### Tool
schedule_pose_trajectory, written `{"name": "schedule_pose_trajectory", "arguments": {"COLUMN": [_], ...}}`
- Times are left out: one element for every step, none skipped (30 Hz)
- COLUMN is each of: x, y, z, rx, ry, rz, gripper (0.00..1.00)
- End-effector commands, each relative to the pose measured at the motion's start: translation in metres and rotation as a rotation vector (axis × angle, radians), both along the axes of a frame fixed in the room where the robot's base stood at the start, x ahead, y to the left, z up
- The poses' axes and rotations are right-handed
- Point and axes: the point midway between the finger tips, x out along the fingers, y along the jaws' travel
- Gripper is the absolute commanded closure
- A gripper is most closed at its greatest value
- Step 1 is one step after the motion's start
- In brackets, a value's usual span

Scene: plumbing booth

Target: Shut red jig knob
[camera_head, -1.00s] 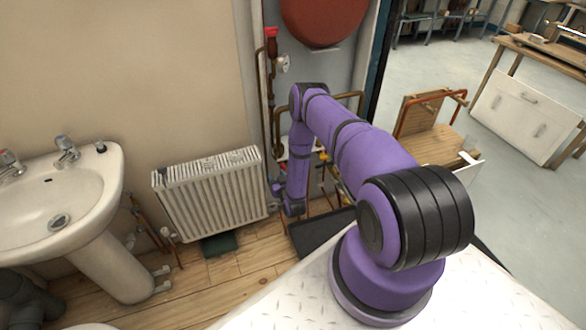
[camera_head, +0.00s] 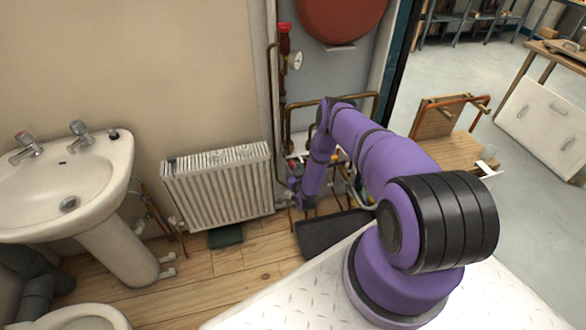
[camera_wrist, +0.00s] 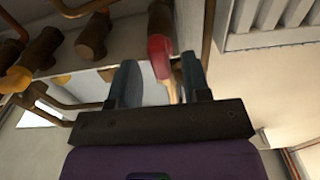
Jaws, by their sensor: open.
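In the wrist view a red knob (camera_wrist: 159,56) with a brass-coloured stem shows between the two fingers of my gripper (camera_wrist: 160,82). The fingers are apart, one on each side of it, and I cannot tell whether either touches it. The knob is in front of a pale jig board (camera_wrist: 118,65) with copper pipes and brown fittings. In the head view my arm reaches down to the pipework beside the radiator; the fingers and this knob are too small or hidden there to make out.
A white radiator (camera_head: 220,185) stands close to the left of my gripper. A black tray (camera_head: 325,232) lies on the floor below. A copper pipe with a red-topped valve (camera_head: 284,38) and a gauge (camera_head: 295,60) runs up the wall. A sink (camera_head: 70,180) stands at left.

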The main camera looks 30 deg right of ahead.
Motion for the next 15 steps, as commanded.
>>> {"name": "schedule_pose_trajectory", "arguments": {"x": [0.0047, 0.0066, 0.0087, 0.0100, 0.0111, 0.0121, 0.0126, 0.0128, 0.0129, 0.0129, 0.0128, 0.0128, 0.0127, 0.0127, 0.0127], "y": [-0.0014, -0.0018, -0.0024, -0.0028, -0.0031, -0.0034, -0.0035, -0.0036, -0.0036, -0.0036, -0.0036, -0.0036, -0.0036, -0.0036, -0.0036], "z": [0.0001, 0.0001, 0.0001, 0.0001, 0.0001, 0.0000, 0.0000, 0.0000, 0.0000, 0.0000, 0.0000, 0.0000, 0.0000, 0.0000, 0.0000], "rx": [0.000, 0.000, 0.000, 0.000, 0.000, 0.000, 0.000, 0.000, 0.000, 0.000, 0.000, 0.000, 0.000, 0.000, 0.000], "ry": [-0.001, -0.001, -0.001, 0.000, 0.000, 0.000, 0.000, 0.001, 0.001, 0.001, 0.001, 0.001, 0.001, 0.001, 0.001], "rz": [0.000, 0.000, 0.000, 0.000, 0.000, 0.000, 0.000, 0.000, 0.000, 0.000, 0.000, 0.000, 0.000, 0.000, 0.000], "gripper": [0.56, 0.56, 0.56, 0.56, 0.56, 0.56, 0.56, 0.56, 0.56, 0.56, 0.56, 0.56, 0.56, 0.56, 0.66]}}
